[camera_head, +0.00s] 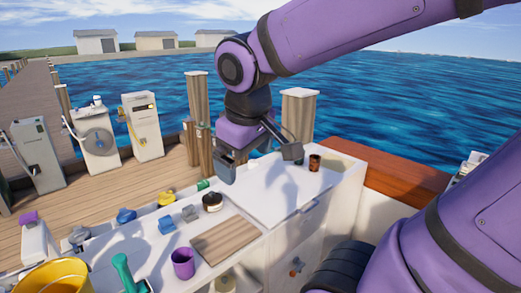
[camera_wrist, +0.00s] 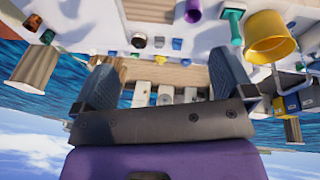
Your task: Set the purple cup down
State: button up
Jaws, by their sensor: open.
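The purple cup (camera_head: 183,263) stands upright on the white counter, left of a wooden board, in the head view. The wrist view, which is upside down, shows a purple cup (camera_wrist: 193,11) at its top edge, apart from my fingers. My gripper (camera_head: 260,165) is open and empty above the back of the counter, up and to the right of the cup. Its two spread fingers also show in the wrist view (camera_wrist: 166,82), with nothing between them.
A wooden board (camera_head: 227,239), a dark round pot (camera_head: 212,202) and a brown cup (camera_head: 314,163) are on the counter. A yellow bucket (camera_head: 56,277) and a green-handled object (camera_head: 124,272) stand front left. The counter's middle right is clear.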

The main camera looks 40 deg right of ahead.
jog(key=shift+s+a+r+m+t+y, duration=0.1)
jog(key=shift+s+r+m+t+y, duration=0.2)
jog(key=shift+s+r+t, duration=0.35)
jog(key=shift+s+r+m+t+y, duration=0.25)
jog(key=shift+s+m, duration=0.2)
jog(key=shift+s, duration=0.35)
jog(key=shift+s+a+r+m+t+y, duration=0.1)
jog(key=shift+s+r+m+t+y, duration=0.25)
jog(key=shift+s+r, duration=0.3)
jog(key=shift+s+f, duration=0.1)
jog(key=shift+f, duration=0.05)
